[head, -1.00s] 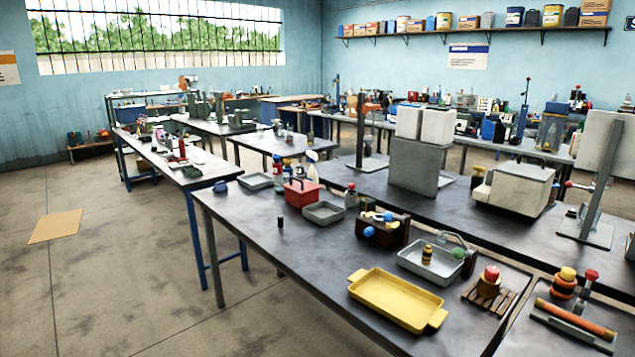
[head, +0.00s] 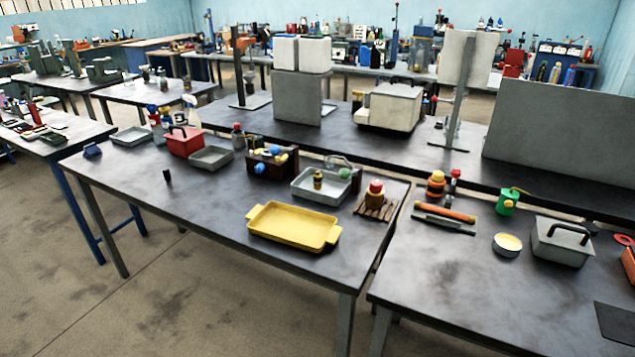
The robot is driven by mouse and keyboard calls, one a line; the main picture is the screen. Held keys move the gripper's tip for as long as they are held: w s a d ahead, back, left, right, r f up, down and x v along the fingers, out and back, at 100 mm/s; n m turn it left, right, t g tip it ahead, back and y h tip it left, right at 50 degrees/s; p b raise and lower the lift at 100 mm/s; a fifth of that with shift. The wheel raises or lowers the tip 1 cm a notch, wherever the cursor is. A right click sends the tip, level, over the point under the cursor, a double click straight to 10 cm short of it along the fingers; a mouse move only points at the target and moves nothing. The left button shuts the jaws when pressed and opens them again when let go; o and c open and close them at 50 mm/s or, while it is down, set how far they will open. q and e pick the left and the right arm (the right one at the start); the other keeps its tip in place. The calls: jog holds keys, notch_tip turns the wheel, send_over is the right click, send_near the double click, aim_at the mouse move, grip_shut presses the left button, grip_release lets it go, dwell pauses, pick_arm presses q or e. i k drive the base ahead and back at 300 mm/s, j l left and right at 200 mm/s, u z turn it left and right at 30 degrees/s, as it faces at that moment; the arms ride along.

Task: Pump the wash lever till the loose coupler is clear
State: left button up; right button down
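A grey wash tray (head: 302,193) stands on the near dark table, behind the yellow tray. A small dark and yellow upright piece (head: 318,180) is in it, perhaps the loose coupler; I cannot tell how dirty it is. At the tray's back right is a curved grey tube or handle (head: 340,158) with a green knob (head: 344,173) below it. I cannot tell if this is the wash lever. Neither of my grippers is in view, and nothing is touching these things.
A yellow tray (head: 292,228) lies at the table's front. A wooden rack (head: 374,207) with a red-topped piece stands right of the wash tray. A gap separates this table from the right table, which carries a grey lidded box (head: 562,243) and a green can (head: 507,203). Floor in front is clear.

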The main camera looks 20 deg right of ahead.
aim_at(344, 173)
jog(key=i+l+z, duration=0.1)
jog(key=i+z, duration=0.4)
jog(key=i, duration=0.5)
